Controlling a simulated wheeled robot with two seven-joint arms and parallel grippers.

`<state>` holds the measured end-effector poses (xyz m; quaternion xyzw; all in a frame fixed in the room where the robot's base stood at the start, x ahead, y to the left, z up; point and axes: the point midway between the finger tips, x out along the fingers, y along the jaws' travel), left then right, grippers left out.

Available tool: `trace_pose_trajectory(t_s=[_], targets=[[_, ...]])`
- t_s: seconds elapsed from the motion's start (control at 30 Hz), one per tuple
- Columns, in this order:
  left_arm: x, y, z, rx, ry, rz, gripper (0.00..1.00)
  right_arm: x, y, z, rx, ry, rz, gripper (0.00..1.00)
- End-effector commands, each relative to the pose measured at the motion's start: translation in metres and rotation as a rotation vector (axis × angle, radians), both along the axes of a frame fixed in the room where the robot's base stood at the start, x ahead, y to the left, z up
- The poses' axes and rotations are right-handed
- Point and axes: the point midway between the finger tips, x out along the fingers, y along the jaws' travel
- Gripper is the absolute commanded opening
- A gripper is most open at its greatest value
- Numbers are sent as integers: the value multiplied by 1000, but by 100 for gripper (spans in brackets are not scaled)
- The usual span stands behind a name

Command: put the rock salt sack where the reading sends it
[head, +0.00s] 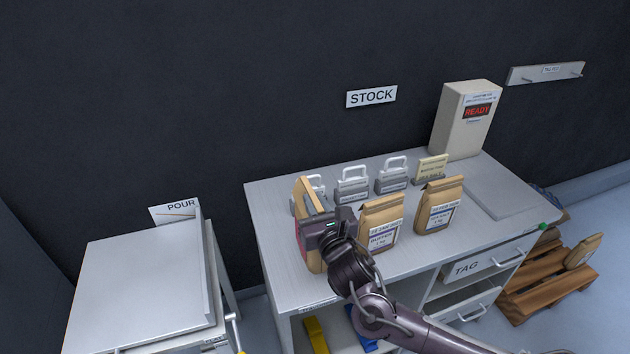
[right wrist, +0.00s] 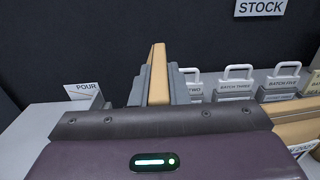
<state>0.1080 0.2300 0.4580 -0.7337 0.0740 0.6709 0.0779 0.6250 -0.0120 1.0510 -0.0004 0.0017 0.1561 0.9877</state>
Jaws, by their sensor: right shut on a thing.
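My right gripper (head: 318,220) is shut on a brown paper sack (head: 306,190) at the left part of the stock table (head: 275,225). The held sack stands edge-on between the fingers in the right wrist view (right wrist: 158,72). Its label is hidden, so I cannot read whether it is the rock salt. I cannot tell if its base touches the table. Two more labelled sacks stand to its right, one nearer (head: 380,222) and one farther (head: 438,205). A cream box with a red READY display (head: 477,111) stands at the back. My left gripper is not in view.
Several grey handled blocks (head: 352,187) with batch labels stand behind the sacks, beside a yellow card (head: 431,170). A grey table (head: 140,285) by the POUR sign (head: 178,208) stands left, across a gap. A wooden pallet (head: 535,290) with sacks is at right.

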Motion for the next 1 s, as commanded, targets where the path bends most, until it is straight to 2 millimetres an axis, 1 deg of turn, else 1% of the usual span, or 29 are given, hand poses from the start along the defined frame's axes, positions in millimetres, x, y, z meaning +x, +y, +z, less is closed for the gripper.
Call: trace_pose_trajectory(t_s=[0.03,0.23,0.4,0.5,0.77,0.8,0.93,0.97,1.0], targets=[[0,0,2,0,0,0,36,1,1,4,12,-13,0,0],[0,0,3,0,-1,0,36,1,1,-7,12,-13,1,0],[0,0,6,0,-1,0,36,2,0,-29,10,-11,-1,0],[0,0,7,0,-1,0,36,1,1,-37,10,-12,0,0],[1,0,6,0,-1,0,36,1,1,-41,11,-13,1,0],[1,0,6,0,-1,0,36,-1,1,-49,1,0,1,17],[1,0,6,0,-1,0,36,-1,0,-49,1,0,1,34],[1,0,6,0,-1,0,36,-1,0,-49,1,0,1,36],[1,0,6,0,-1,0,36,-1,0,-49,1,0,1,36]])
